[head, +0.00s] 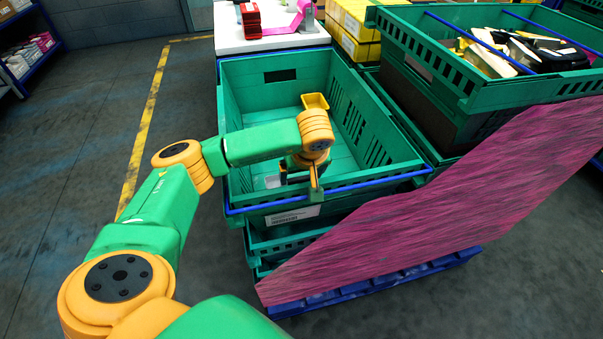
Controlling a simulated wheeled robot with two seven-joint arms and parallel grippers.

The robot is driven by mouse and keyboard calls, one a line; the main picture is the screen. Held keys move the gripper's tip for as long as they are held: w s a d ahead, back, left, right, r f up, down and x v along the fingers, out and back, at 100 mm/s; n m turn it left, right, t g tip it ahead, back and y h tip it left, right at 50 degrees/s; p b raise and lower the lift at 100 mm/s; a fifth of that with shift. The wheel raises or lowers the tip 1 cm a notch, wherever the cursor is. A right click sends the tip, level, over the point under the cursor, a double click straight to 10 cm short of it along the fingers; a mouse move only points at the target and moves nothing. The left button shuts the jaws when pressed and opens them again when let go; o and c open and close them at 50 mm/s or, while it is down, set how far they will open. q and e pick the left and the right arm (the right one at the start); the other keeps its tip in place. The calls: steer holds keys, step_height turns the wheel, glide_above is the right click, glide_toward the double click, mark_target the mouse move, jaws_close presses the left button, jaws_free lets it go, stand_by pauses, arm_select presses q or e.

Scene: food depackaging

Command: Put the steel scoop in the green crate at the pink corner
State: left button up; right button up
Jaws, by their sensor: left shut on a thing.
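The open green crate (243,82) tops a stack in the middle of the head view, beside a pink streaked sheet (440,205). My left gripper (301,186) points down over the near end of this crate, inside its rim as seen from here. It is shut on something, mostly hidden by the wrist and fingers. A small pale grey piece (272,181) shows just left of the fingers, perhaps part of the steel scoop; I cannot tell whether it is held or lies on the crate floor. My right gripper is not in view.
Blue bars run along the crate's near rim. A taller green crate (420,60) with mixed packages stands at the right. A white table (228,32) with red and pink things is behind. Yellow boxes (355,28) stand beside it. The floor at left is clear.

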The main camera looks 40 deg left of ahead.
arm_select(q)
steer(key=shift+f+b, duration=0.6)
steer(key=shift+f, duration=0.1)
steer(key=o, duration=1)
steer(key=shift+r, duration=0.1)
steer(key=shift+o, duration=0.2)
steer(key=shift+r+p, duration=0.3)
steer(key=shift+p, duration=0.1)
steer(key=shift+r+p, duration=0.65)
steer(key=shift+r, duration=0.05)
steer(key=v, duration=1.1)
steer(key=shift+p, duration=0.45)
steer(key=shift+s+r, duration=0.1)
steer(key=shift+r, duration=0.1)
